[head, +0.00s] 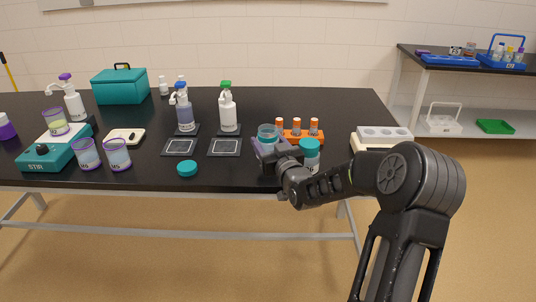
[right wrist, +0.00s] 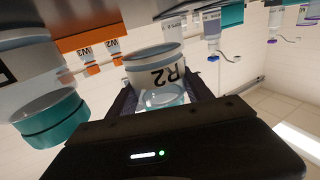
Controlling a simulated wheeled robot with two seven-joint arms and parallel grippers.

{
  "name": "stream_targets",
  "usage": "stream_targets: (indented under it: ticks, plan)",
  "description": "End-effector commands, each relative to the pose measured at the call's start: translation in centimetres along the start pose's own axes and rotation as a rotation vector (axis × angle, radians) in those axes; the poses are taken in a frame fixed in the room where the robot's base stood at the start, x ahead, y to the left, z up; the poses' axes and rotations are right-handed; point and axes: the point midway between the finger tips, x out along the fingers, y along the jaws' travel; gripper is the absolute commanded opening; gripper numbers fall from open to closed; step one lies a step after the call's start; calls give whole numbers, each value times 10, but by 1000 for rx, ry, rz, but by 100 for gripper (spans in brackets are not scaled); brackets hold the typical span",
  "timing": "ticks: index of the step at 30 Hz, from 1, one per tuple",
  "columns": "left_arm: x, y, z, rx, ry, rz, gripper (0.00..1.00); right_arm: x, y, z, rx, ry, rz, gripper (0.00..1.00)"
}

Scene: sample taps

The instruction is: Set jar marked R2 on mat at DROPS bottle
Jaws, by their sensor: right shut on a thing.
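My right gripper (head: 268,150) is shut on a clear jar (head: 267,131) near the front right of the black table. In the right wrist view the jar (right wrist: 155,68) reads R2, upside down in the picture, between the gripper's fingers (right wrist: 160,98). I cannot tell whether its base touches the table. Two dark mats with pale square outlines, a left mat (head: 181,147) and a right mat (head: 225,147), lie left of the gripper. Behind them stand a blue-topped bottle (head: 185,113) and a green-topped bottle (head: 228,110); their labels are too small to read. My left gripper is out of view.
A teal-lidded jar (head: 310,153) stands close right of my gripper. An orange rack (head: 297,136) with vials is just behind. A loose teal lid (head: 187,168) lies before the left mat. Purple-rimmed jars (head: 117,153) and a stirrer (head: 55,154) stand left.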

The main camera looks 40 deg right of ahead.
Motion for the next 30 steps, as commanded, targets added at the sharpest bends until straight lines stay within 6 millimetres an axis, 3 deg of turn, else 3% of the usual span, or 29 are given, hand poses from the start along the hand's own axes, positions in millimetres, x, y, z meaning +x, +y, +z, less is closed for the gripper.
stream_targets:
  ticks: [9,24,25,30]
  plan:
    - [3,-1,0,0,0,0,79,0,0,42,2,0,0,7]
    - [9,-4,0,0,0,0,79,0,0,48,0,1,0,7]
    - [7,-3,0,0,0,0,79,0,0,47,0,0,0,61]
    - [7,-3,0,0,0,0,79,0,0,46,1,-1,0,75]
